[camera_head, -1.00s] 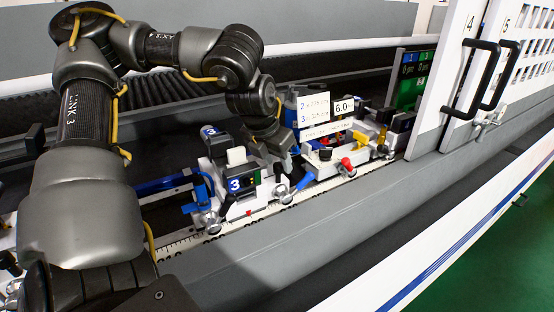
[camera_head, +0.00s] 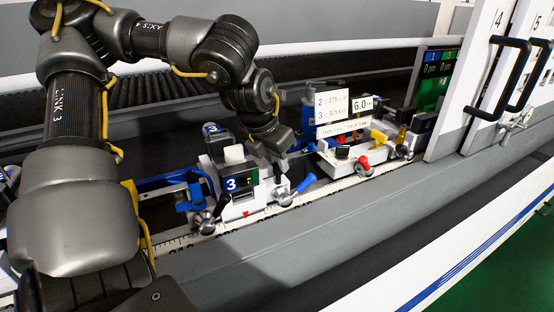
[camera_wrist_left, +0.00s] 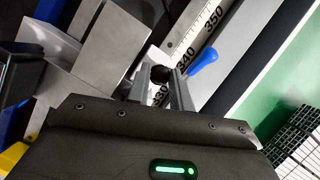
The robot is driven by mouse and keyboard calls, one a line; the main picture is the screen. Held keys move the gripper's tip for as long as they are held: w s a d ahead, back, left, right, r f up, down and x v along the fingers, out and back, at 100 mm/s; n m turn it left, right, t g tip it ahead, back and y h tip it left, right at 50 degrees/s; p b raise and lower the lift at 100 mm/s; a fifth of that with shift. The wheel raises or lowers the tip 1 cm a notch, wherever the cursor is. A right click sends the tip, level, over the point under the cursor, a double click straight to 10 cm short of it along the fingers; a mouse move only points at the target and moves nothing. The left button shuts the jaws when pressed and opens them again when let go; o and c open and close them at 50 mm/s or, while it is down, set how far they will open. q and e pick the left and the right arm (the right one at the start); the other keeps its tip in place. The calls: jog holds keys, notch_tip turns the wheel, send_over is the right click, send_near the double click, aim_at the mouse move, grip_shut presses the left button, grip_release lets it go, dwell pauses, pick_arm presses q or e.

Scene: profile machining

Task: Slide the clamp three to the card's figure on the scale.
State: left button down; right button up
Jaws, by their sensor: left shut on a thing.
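Clamp three (camera_head: 240,190) is a white block with a blue "3" label and a red pointer at its foot, seated on the rail by the scale. My left gripper (camera_head: 284,162) is at its right side; a blue lever (camera_head: 306,183) lies just in front. In the left wrist view, my left gripper (camera_wrist_left: 160,88) is shut on a black knob (camera_wrist_left: 161,74). The scale (camera_wrist_left: 196,38) shows 340 and 350 there, with a partly hidden 330. The card (camera_head: 332,104) has lines for 2 and 3, its figures too small to read surely. My right gripper is out of view.
Another white clamp unit (camera_head: 350,167) with a red-tipped lever stands to the right, with a gap between it and clamp three. A "6.0" plate (camera_head: 362,105) is beside the card. White doors with black handles (camera_head: 508,80) bound the right end.

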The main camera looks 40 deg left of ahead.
pick_arm(q)
jog(key=shift+s+a+r, duration=0.1)
jog(key=shift+s+a, duration=0.1)
jog(key=shift+s, duration=0.15)
jog(key=shift+w+d, duration=0.1)
jog(key=shift+w, duration=0.05)
jog(key=c, duration=1.2)
grip_release()
jog(key=shift+w, duration=0.15)
jog(key=shift+c, duration=0.2)
jog(key=v, duration=1)
jog(key=shift+s+r, duration=0.25)
jog(key=shift+r, duration=0.1)
